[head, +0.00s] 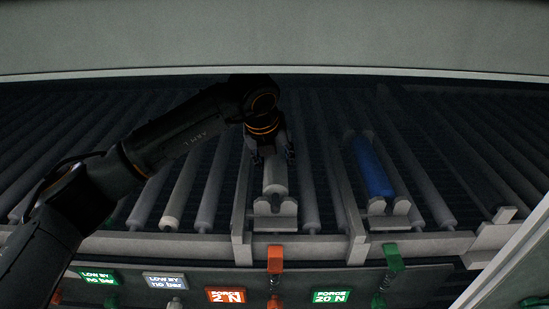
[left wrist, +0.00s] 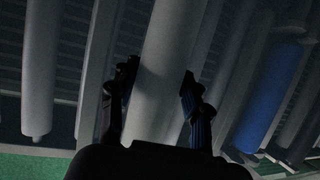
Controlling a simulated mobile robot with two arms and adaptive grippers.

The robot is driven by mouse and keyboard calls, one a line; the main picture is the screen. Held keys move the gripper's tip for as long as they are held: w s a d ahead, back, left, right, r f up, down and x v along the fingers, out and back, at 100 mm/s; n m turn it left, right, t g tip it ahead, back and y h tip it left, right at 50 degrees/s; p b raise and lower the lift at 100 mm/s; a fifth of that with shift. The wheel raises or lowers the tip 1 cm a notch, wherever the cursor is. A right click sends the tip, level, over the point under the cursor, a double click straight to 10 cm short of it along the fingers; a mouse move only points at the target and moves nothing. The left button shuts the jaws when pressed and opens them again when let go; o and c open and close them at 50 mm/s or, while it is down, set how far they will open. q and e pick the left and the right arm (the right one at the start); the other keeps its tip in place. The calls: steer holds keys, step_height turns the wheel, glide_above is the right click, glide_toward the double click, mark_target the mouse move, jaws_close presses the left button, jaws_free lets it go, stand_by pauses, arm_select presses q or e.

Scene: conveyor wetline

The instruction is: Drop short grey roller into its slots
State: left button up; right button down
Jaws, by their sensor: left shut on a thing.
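The short grey roller (head: 274,178) lies lengthwise in line with a pale slotted bracket (head: 276,223) at the front of the conveyor. Its near end is at the bracket's notch; I cannot tell whether it rests in it or hangs just above. My left gripper (head: 273,157) reaches down from above and is shut on the roller, hiding its far part and any far slot. In the left wrist view, the two dark fingers (left wrist: 158,85) stand on either side of the grey roller (left wrist: 169,45). My right gripper is not in view.
A blue roller (head: 371,168) sits in a similar bracket (head: 390,222) to the right. Long grey rollers (head: 212,185) flank both. Along the front rail (head: 165,244) are an orange clamp (head: 275,258), a green clamp (head: 392,258) and signs, including an orange one (head: 227,296) reading "FORCE 2 N".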

arm_select(q)
steer(key=shift+f+b, duration=0.75)
steer(key=shift+f, duration=0.15)
steer(key=o, duration=1.3)
steer(key=shift+o, duration=0.2)
steer(key=v, duration=1.2)
